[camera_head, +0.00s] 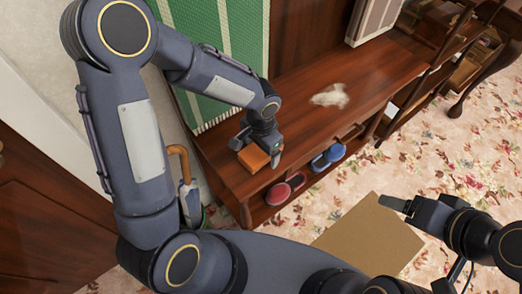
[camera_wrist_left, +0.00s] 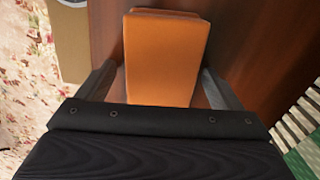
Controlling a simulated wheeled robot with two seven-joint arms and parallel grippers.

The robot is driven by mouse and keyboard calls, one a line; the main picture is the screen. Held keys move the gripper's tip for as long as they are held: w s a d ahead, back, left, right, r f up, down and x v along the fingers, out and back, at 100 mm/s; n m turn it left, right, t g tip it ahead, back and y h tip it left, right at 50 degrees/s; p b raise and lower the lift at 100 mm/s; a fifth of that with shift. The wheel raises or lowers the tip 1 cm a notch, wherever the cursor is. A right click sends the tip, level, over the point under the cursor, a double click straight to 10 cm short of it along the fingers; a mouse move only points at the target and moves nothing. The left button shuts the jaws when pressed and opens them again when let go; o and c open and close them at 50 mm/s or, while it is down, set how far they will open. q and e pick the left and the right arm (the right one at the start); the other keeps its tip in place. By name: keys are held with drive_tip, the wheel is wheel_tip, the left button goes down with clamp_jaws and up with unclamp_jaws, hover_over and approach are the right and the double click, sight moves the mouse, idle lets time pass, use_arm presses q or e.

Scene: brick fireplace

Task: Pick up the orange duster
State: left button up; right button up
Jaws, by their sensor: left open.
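The orange duster (camera_head: 253,158) is a small block on the wooden bench top, near its left end. In the left wrist view the orange duster (camera_wrist_left: 166,56) fills the upper middle, between the two fingers. My left gripper (camera_head: 262,150) is directly over and around it in the head view. In the left wrist view the left gripper (camera_wrist_left: 166,90) is open, with a finger on each side of the duster and some space visible beside it. My right gripper (camera_head: 398,204) is at the right over the floor, away from the bench; its finger gap is not clear.
A pale dusty patch (camera_head: 330,95) lies on the bench top. Red shoes (camera_head: 285,188) and blue shoes (camera_head: 328,156) sit on the shelf below. An umbrella with a curved handle (camera_head: 186,180) stands left of the bench. A brown mat (camera_head: 368,236) lies on the floral carpet.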

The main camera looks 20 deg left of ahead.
use_arm(q)
drive_tip(key=c, duration=1.1)
drive_tip(key=shift+o, duration=0.2)
drive_tip(key=shift+w+r, duration=0.1)
drive_tip(key=shift+r, duration=0.5)
drive_tip(key=shift+d+r, duration=0.2)
drive_tip(key=shift+r, duration=1.05)
drive_tip(key=w+d+r, duration=0.2)
drive_tip(key=d+r, duration=0.7)
drive_tip(key=d, duration=0.4)
drive_tip(key=shift+w+d+r, duration=0.15)
drive_tip(key=shift+w+d, duration=0.05)
